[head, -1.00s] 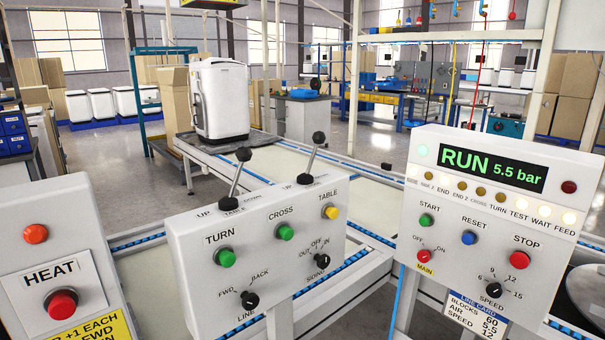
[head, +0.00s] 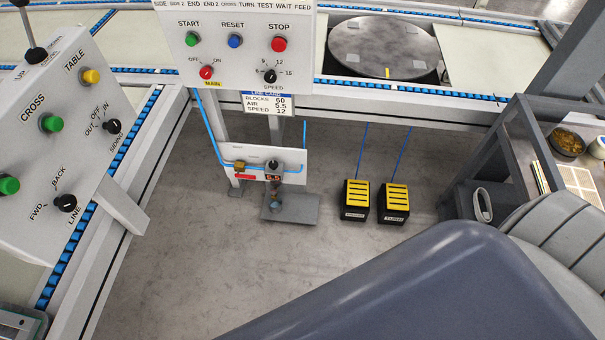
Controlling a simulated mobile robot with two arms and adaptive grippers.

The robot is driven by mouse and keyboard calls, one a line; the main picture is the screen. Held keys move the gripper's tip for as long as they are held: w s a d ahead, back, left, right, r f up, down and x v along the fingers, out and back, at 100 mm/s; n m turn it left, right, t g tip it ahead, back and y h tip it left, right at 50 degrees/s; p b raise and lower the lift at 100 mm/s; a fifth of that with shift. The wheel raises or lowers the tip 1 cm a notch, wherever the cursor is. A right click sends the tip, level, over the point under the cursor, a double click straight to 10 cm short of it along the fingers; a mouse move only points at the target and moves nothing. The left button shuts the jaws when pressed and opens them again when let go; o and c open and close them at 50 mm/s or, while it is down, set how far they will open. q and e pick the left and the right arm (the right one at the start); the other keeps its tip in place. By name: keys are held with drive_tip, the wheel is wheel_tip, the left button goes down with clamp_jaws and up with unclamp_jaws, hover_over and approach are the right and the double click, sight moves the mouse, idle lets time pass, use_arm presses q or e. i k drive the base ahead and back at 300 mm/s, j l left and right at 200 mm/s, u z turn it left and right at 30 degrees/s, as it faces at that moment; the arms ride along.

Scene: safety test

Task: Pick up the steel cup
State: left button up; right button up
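I cannot make out a steel cup for certain. A round dark container with brownish contents (head: 567,142) stands on the bench at the right edge. A pale cup-like object (head: 598,148) beside it is cut off by the picture's edge, so I cannot tell what it is. Neither of my grippers is in view.
The control box with START, RESET and STOP (head: 217,72) is at the top, another control box (head: 75,135) at the left. A round metal turntable (head: 385,47) sits in the conveyor. Two yellow-topped pedals (head: 394,198) stand on the floor. Bare floor (head: 190,260) lies below.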

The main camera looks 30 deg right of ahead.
sight(275, 206)
drive_tip(key=z, duration=0.5)
drive_tip(key=i+l, duration=0.2)
drive_tip(key=i+l+u, duration=0.25)
drive_tip(key=u, duration=0.15)
drive_tip(key=i+l+u, duration=0.2)
drive_tip(key=l+u, duration=0.25)
drive_tip(key=j, duration=0.1)
